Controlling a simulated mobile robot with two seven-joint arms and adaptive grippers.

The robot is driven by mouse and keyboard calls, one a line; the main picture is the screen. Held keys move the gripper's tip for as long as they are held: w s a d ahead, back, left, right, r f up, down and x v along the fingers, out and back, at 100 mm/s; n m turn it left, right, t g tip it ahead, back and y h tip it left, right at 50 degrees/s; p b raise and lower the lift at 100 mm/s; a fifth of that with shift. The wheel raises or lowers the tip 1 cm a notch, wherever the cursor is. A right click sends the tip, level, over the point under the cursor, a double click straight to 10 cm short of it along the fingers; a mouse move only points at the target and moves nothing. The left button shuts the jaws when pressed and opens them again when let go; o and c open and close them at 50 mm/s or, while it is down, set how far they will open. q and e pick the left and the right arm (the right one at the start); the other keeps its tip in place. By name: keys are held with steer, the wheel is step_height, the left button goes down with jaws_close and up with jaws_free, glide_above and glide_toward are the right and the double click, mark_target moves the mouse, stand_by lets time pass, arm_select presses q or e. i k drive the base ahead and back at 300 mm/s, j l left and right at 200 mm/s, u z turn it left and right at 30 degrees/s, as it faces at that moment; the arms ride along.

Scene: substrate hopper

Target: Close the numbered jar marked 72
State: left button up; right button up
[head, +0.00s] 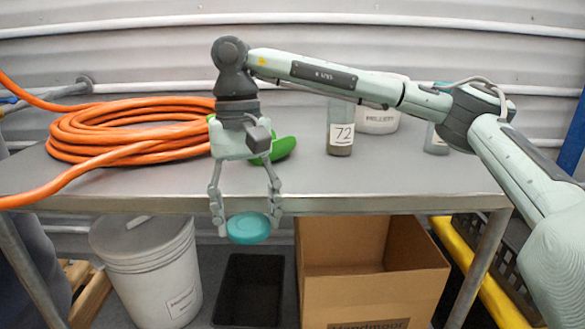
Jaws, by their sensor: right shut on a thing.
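The jar marked 72 (341,137) stands upright on the grey table, right of centre. It is clear, with brown material at the bottom; its top is hidden behind my right forearm. My right gripper (246,212) points down and is shut on a round teal lid (248,229). The lid shows in front of the table's front edge, left of the jar and well apart from it. My left gripper is not in view.
On the table (300,185) lie a coiled orange hose (130,135) and a green object (283,150), partly behind my gripper. A white tub (378,122) and another jar (435,143) stand behind my arm. Below are a lidded bucket (150,265), black bin (250,290) and cardboard box (375,285).

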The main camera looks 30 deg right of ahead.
mark_target(340, 119)
steer(key=z, duration=1.5)
steer(key=k+l, duration=0.2)
steer(key=k, duration=0.2)
steer(key=k+l, duration=0.2)
steer(key=k, duration=0.2)
